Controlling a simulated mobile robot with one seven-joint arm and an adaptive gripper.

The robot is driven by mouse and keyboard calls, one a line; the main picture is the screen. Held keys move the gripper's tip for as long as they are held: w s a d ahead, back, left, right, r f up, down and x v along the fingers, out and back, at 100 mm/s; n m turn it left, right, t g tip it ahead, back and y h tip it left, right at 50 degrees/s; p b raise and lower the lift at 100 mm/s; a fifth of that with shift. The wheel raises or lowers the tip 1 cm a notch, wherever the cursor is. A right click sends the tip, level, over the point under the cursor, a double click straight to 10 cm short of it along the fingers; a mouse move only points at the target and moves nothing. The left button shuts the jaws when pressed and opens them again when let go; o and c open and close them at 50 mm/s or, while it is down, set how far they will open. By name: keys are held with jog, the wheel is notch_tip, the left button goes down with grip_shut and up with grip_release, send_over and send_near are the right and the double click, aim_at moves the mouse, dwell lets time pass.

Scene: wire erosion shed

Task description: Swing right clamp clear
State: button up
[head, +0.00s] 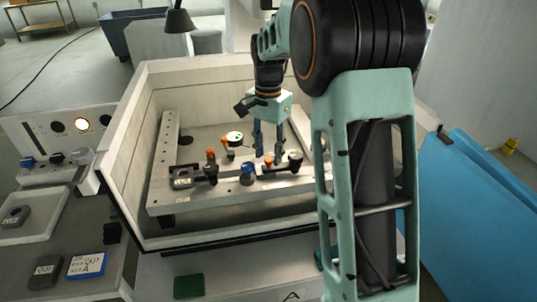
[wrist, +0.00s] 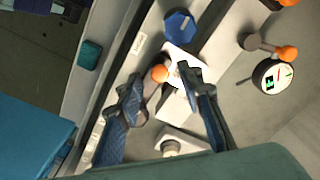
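The right clamp (head: 294,160) stands on the right of the metal fixture plate (head: 190,203) inside the machine tank. It has a dark body and a lever ending in an orange knob (head: 269,158). My gripper (head: 268,152) is lowered over this clamp, with its two blue-grey fingers apart. In the wrist view the orange knob (wrist: 158,73) shows between the fingers of my gripper (wrist: 160,85), closer to the left one. I cannot tell whether a finger touches it. The fingers partly hide the clamp's body and lever.
A blue knob (head: 248,172) stands just left of the right clamp. The left clamp (head: 210,172) has a raised orange knob. A round dial gauge (head: 234,138) and another orange-knobbed lever (head: 224,147) stand behind. The tank's pale walls (head: 125,150) surround the fixture.

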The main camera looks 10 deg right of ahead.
jog(key=shift+f, duration=0.6)
grip_shut()
